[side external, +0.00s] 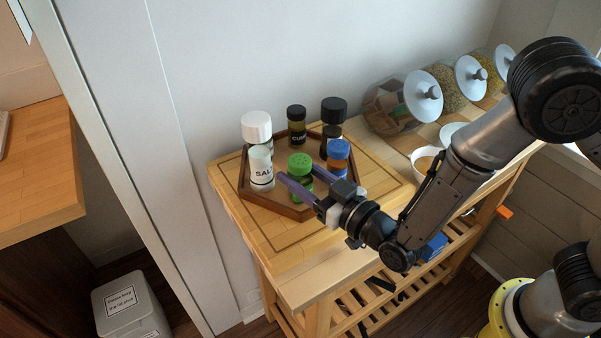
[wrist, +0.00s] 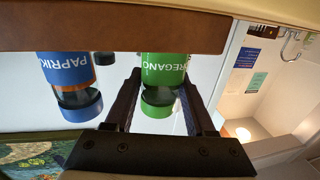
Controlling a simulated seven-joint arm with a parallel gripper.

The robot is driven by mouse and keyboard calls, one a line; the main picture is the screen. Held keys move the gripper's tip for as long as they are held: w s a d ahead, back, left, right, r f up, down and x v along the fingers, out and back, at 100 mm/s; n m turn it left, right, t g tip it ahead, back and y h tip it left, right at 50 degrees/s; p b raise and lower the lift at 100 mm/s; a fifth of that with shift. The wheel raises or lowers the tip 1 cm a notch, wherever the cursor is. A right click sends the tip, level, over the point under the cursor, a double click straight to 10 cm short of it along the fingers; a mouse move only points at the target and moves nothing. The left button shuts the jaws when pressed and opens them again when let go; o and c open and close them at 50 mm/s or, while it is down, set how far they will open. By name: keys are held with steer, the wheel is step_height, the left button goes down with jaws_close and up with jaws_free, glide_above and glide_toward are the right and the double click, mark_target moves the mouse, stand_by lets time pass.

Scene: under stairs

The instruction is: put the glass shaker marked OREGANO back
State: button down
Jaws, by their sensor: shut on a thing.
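The glass shaker marked OREGANO (side external: 300,164) has a green lid and a green label. It is upright inside the front rim of the hexagonal wooden tray (side external: 246,193). My gripper (side external: 299,174) reaches in from the front right, with one finger on each side of the shaker, shut on it. In the wrist view, which looks upside down, the OREGANO shaker (wrist: 163,72) stands between both fingers and its label partly shows. Its base is hidden behind the tray rim (wrist: 120,28), so I cannot tell whether it touches the tray floor.
A blue-lidded PAPRIKA shaker (side external: 339,152) stands close to the right. A white-lidded SALT shaker (side external: 261,170) is at left, with a larger white-lidded one (side external: 256,127) behind. Two black-lidded shakers (side external: 296,125) (side external: 333,112) stand at the back. A bowl (side external: 426,161) and jars are further right.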

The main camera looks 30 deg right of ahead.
steer(key=shift+f, duration=0.15)
steer(key=shift+c, duration=1.2)
jaws_free()
steer(key=shift+s, duration=0.15)
steer(key=s+d, duration=0.2)
steer(key=s, duration=0.9)
steer(key=shift+s+d, duration=0.2)
steer(key=shift+s, duration=0.05)
steer(key=shift+r, duration=0.2)
